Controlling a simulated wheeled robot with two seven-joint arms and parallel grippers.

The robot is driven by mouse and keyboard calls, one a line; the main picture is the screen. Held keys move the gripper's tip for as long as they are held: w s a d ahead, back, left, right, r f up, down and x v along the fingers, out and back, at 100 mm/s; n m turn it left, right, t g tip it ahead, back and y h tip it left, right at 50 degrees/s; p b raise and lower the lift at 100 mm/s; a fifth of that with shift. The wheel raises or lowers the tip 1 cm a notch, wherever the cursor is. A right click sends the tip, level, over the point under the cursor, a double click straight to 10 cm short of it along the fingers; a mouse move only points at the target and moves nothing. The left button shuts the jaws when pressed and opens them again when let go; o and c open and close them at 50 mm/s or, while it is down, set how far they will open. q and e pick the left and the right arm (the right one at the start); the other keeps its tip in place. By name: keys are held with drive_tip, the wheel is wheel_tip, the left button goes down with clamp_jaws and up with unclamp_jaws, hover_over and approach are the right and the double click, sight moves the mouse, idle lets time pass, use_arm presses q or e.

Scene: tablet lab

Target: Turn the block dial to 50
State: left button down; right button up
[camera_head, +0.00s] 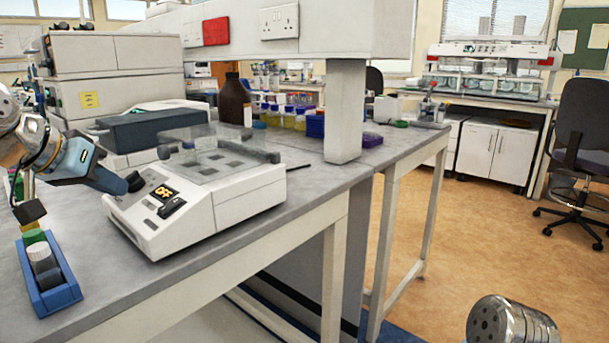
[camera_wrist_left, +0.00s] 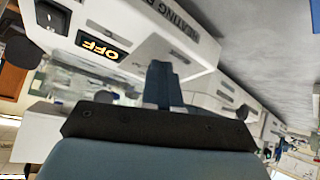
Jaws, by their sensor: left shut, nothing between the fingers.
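The heating block (camera_head: 235,197) is a white unit with a clear lid, standing on the bench in the head view. Its sloped front panel has a display reading OFF (camera_head: 163,192), also seen in the left wrist view (camera_wrist_left: 100,47). A dark dial (camera_head: 172,207) sits beside the display; it seems to show at the upper left of the left wrist view (camera_wrist_left: 51,16). My left gripper (camera_head: 122,184) is shut and empty, near the panel on the display's left side. In the wrist view its blue fingers (camera_wrist_left: 162,75) point toward the unit. I cannot tell whether they touch it.
A blue rack (camera_head: 64,297) with vials stands near the bench's front edge, below my left arm. A dark blue-grey box (camera_head: 150,130) and a brown bottle (camera_head: 233,100) stand behind the unit. A white post (camera_head: 344,110) rises at its right.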

use_arm(q)
drive_tip(key=shift+w+a+p, duration=0.25)
drive_tip(key=shift+a+p, duration=0.05)
drive_tip(key=shift+a, duration=0.35)
drive_tip(key=shift+a+f, duration=0.1)
drive_tip(key=shift+a, duration=0.05)
idle(0.4)
drive_tip(key=shift+s+a+f, duration=0.15)
drive_tip(key=shift+s, duration=0.1)
wheel_tip(320, 180, up, 6)
drive_tip(key=s+a+p, duration=0.1)
drive_tip(key=shift+s+a+f+p, duration=0.15)
drive_tip(key=shift+s+a+p, duration=0.05)
drive_tip(key=shift+s+p, duration=0.15)
drive_tip(key=shift+w, duration=0.1)
